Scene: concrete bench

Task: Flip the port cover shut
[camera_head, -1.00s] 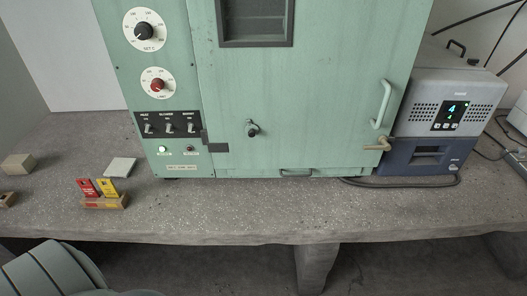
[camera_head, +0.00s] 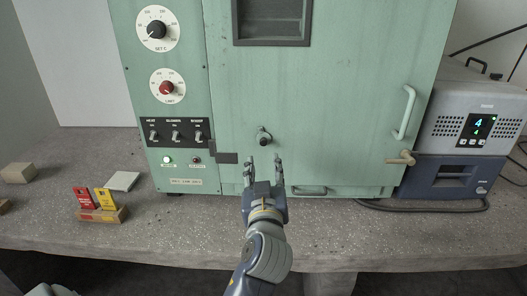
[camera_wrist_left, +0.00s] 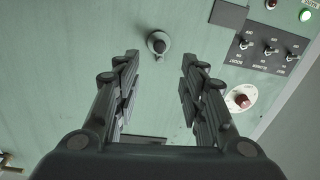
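The port (camera_head: 264,139) is a small round fitting with a dark centre on the green oven door, below the window. A grey rounded piece, seemingly its cover, surrounds the dark part in the left wrist view (camera_wrist_left: 158,43); I cannot tell clearly how far it is swung. My left gripper (camera_head: 264,163) is in front of the door, just below the port in the head view. Its two fingers are apart and empty. In the left wrist view the port shows between and beyond the open fingertips (camera_wrist_left: 160,58), apart from them. My right gripper is not in view.
The oven door has a handle (camera_head: 404,112) and a tan latch (camera_head: 401,158) at right. Switches and dials (camera_head: 167,88) are at left. A grey and blue instrument (camera_head: 470,130) stands right. Red and yellow tags in a wooden holder (camera_head: 102,215) sit on the bench at left.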

